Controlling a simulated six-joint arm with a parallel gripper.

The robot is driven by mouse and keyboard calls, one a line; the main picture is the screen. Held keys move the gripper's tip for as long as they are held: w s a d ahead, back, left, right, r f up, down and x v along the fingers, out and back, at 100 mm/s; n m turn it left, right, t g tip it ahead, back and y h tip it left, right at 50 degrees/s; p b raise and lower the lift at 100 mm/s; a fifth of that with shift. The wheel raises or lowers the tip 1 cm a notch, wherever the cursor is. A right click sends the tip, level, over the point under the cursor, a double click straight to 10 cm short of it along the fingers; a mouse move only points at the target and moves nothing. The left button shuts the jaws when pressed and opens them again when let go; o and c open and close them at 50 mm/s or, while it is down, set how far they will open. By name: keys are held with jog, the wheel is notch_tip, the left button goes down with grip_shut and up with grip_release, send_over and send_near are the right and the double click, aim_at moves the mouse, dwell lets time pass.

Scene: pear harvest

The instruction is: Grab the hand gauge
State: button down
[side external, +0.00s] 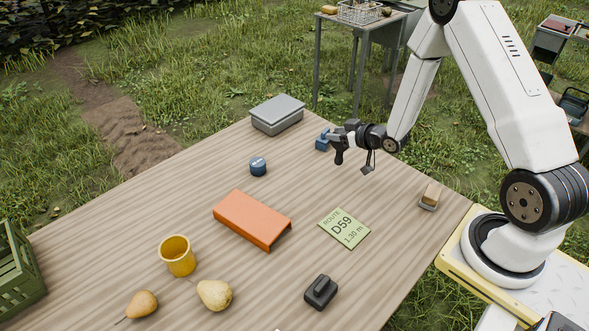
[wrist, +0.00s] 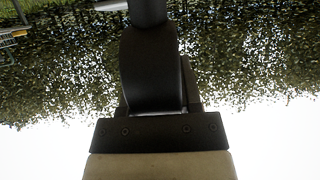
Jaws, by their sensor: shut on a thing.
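My gripper (side external: 345,136) is at the far right part of the table, raised above the top and pointing left. It is shut on a dark thing, which I take to be the hand gauge (side external: 338,156); a handle-like part of it hangs down. Its outline merges with the dark jaws, so the exact grip cannot be told. In the wrist view a dark rounded shape (wrist: 152,70) fills the middle, and I cannot tell how much of it is gauge and how much gripper.
A blue object (side external: 322,141) stands close behind my gripper. The table also holds a grey box (side external: 278,118), blue tin (side external: 258,166), orange cover (side external: 252,217), green route card (side external: 344,229), yellow cup (side external: 177,257), two pears (side external: 214,294), black block (side external: 321,291) and brush-like block (side external: 430,197).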

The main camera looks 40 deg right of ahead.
jog(key=shift+r, duration=2.7)
